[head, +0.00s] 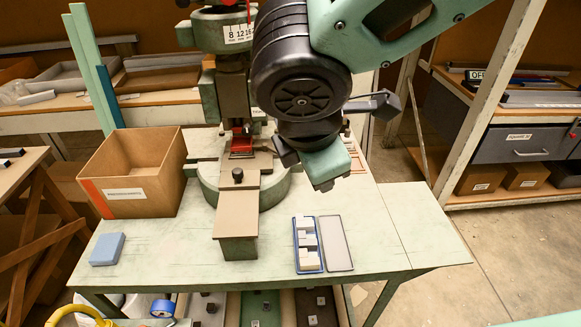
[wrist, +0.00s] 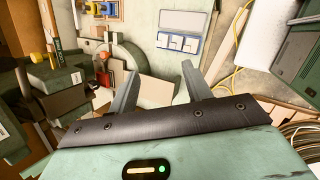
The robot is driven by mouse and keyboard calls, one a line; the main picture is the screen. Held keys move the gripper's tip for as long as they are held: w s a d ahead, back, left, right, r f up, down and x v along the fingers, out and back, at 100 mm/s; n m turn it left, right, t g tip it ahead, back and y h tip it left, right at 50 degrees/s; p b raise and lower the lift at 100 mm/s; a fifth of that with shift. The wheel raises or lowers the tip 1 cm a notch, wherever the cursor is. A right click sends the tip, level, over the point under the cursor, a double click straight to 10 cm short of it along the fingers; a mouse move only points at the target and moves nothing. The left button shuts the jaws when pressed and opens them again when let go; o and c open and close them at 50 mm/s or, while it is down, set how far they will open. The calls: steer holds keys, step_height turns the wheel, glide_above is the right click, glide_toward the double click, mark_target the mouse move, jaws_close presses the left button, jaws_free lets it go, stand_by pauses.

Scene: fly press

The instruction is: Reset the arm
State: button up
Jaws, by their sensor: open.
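My gripper (head: 327,184) hangs at the end of my bent arm, above the right part of the pale green table, in front of the fly press. In the wrist view my gripper (wrist: 160,88) shows two fingers spread apart with nothing between them. The green fly press (head: 233,110) stands at the back middle of the table, partly hidden behind my arm. Its red tool (head: 243,139) sits above a slide plate with a black knob (head: 238,175).
A cardboard box (head: 140,190) and a blue block (head: 107,249) are at the table's left. A blue-rimmed case (head: 322,243) with white blocks lies open at the front right. The table's right end (head: 425,230) is bare. Shelves and a grey drawer unit (head: 515,143) stand behind.

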steer(key=shift+s+f+m, duration=0.2)
steer(key=shift+s+m, duration=0.1)
steer(key=shift+s, duration=0.05)
steer(key=s+d+f+m+g+y, duration=0.2)
steer(key=s+d+f+m+g, duration=0.2)
steer(key=s+d+m, duration=0.3)
steer(key=s+m+g, duration=0.1)
steer(key=s+m, duration=0.4)
steer(key=m, duration=0.1)
steer(key=shift+s+d+y, duration=0.25)
steer(key=shift+d+y, duration=0.05)
steer(key=shift+c, duration=0.2)
